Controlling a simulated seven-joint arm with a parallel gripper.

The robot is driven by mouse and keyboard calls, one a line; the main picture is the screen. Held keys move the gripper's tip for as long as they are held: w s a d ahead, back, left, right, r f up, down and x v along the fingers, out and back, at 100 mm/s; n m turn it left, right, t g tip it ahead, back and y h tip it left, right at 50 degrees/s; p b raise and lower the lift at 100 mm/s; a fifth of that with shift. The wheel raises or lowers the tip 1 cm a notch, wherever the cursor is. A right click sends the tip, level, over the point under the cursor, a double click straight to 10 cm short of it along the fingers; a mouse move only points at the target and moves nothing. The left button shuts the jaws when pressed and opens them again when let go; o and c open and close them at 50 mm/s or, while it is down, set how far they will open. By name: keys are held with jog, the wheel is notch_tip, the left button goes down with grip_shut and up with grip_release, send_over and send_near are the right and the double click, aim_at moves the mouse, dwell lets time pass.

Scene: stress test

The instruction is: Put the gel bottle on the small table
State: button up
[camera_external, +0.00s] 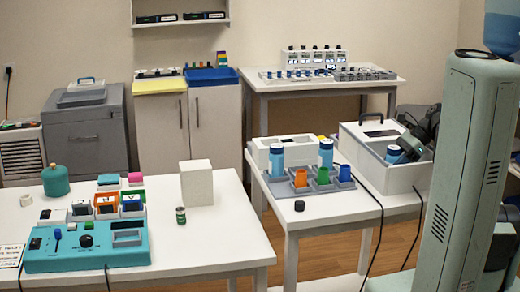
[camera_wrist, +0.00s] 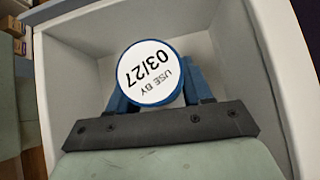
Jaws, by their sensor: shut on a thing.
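A blue bottle with a white round top marked "USE BY 03/27" (camera_wrist: 147,73) is between the blue fingers of my gripper (camera_wrist: 158,94). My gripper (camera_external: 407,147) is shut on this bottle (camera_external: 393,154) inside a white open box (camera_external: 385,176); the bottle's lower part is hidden. Two similar blue bottles, one on the left (camera_external: 276,161) and one on the right (camera_external: 326,154), stand by a grey tray. The box and tray are on a white table (camera_external: 310,226). Another white table (camera_external: 205,240) is at the left. I cannot tell which is the small table.
The box walls (camera_wrist: 262,65) rise close around my gripper. The grey tray (camera_external: 272,188) holds orange, green and blue items. A black round cap (camera_external: 299,206) lies in front of it. The left table holds a teal device (camera_external: 88,248), a white block (camera_external: 196,183) and a small jar (camera_external: 181,215).

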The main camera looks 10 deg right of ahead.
aim_at(394, 148)
jog(key=shift+f, duration=0.1)
jog(key=o, duration=1.2)
jog(key=v, duration=0.3)
jog(key=shift+d+r, duration=0.15)
jog(key=shift+r, duration=0.2)
notch_tip(394, 148, up, 5)
jog(key=shift+r, duration=0.8)
